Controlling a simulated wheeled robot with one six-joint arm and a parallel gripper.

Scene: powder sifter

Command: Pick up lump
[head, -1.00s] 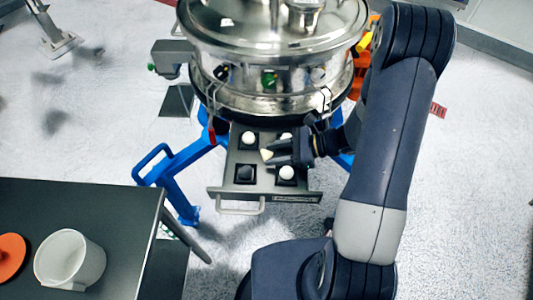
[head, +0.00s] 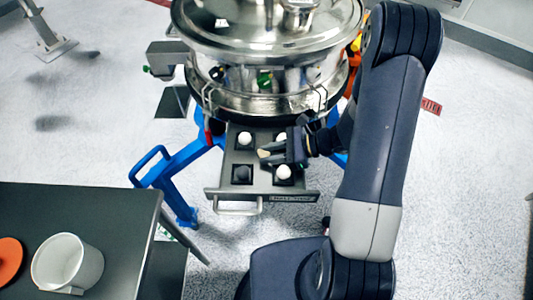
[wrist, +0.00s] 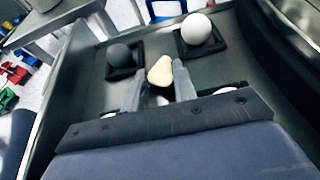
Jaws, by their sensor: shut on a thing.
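The lump (wrist: 160,71) is a cream, rounded-triangular piece. In the wrist view it sits between the two fingertips of my gripper (wrist: 159,88), which is shut on it. In the head view the lump (head: 264,153) shows at the tip of my gripper (head: 271,153), over the middle of the open metal drawer tray (head: 262,189). I cannot tell how high above the tray floor it is.
The tray holds white balls (head: 283,172) and a dark ball (head: 242,173) in square black seats. A steel sifter drum (head: 270,85) stands right behind the tray. A dark table (head: 110,215) at left bears a white cup (head: 67,262) and an orange disc (head: 9,260).

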